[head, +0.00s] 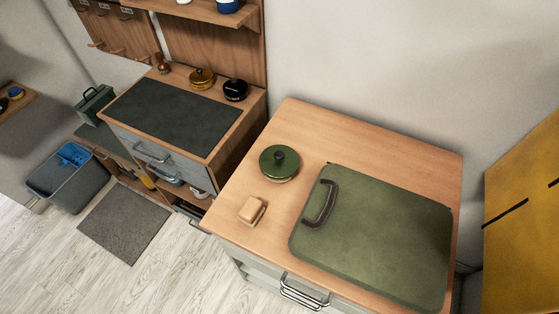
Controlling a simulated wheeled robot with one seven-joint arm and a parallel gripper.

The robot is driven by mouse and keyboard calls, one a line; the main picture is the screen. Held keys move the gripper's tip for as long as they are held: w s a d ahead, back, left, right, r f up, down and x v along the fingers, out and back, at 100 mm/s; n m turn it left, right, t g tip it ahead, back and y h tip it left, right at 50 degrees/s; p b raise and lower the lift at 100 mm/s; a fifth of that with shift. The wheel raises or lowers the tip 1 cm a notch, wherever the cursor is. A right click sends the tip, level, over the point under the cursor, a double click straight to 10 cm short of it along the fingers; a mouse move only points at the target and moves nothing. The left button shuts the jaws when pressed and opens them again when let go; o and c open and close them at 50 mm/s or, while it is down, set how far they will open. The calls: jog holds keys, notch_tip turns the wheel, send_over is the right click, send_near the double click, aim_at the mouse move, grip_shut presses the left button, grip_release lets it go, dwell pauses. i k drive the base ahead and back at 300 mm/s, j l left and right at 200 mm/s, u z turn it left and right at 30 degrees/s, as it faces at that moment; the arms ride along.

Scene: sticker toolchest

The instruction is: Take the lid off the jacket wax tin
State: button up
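A round green tin (280,164) stands upright on the wooden top of the near cabinet, left of a large green case. Its green lid has a raised knob and sits on it; a thin paler rim shows below. No label can be read from here, so I cannot tell by writing which is the jacket wax tin. My gripper is not in view.
The green case (382,240) with a dark handle covers the right of the near cabinet top (335,130). A tan block (252,210) lies near its front left edge. A dark mat (172,117) covers the far bench. A grey bin (67,181) stands on the floor.

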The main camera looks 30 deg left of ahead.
aim_at(278, 162)
jog(key=i+j, duration=0.1)
jog(key=j, duration=0.45)
jog(key=i+j, duration=0.1)
jog(key=j, duration=0.45)
jog(key=i+j, duration=0.15)
jog(key=j, duration=0.4)
jog(key=i+j, duration=0.1)
jog(key=j, duration=0.45)
